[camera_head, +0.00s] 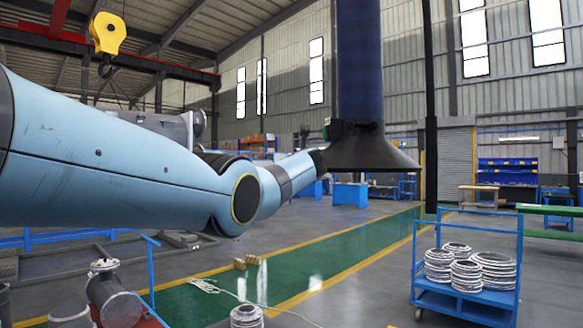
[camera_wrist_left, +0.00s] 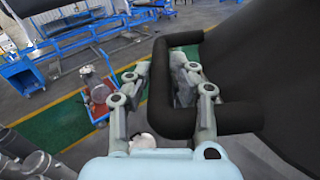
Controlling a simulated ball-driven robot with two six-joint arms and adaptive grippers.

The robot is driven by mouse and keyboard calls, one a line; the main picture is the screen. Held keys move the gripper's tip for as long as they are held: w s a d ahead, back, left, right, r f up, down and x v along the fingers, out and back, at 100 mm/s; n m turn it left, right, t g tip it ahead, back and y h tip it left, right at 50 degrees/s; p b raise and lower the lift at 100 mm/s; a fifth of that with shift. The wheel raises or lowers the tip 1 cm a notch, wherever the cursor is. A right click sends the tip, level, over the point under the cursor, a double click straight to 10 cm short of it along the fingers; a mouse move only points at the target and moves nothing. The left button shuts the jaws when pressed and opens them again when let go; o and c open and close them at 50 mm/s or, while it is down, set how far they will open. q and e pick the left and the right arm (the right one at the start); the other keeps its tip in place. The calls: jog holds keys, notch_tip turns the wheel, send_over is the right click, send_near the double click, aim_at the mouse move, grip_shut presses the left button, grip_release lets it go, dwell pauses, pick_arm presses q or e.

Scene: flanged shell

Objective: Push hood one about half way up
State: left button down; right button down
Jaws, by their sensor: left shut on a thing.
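One dark hood (camera_head: 372,152) is in the head view, a flared cone hanging level from a thick blue duct (camera_head: 360,60). No number shows on it. In the left wrist view the hood (camera_wrist_left: 270,70) fills the right side, with a black U-shaped handle (camera_wrist_left: 162,85) standing out from it. My left gripper (camera_wrist_left: 161,80) has a finger on each side of the handle's outer bar and is shut on it. In the head view my left arm reaches in from the left to the hood's left edge; the fingers cannot be made out there. My right gripper is not in view.
A thin black vertical pole (camera_head: 430,110) stands right of the duct. A blue trolley (camera_head: 468,285) with several coiled rings is at lower right. A yellow crane hook (camera_head: 107,35) hangs at upper left. The green floor lane (camera_head: 340,262) below is mostly clear.

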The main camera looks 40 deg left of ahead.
pick_arm(q)
jog(key=c, duration=1.2)
grip_release()
jog(key=shift+o, duration=0.2)
jog(key=shift+w+d, duration=0.15)
jog(key=shift+d, duration=0.05)
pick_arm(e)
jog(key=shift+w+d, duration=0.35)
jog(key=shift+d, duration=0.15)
pick_arm(q)
jog(key=shift+s+d+f, duration=0.1)
jog(key=shift+s+d, duration=0.1)
jog(key=shift+s, duration=0.2)
jog(key=v, duration=1.1)
jog(key=shift+d, duration=0.2)
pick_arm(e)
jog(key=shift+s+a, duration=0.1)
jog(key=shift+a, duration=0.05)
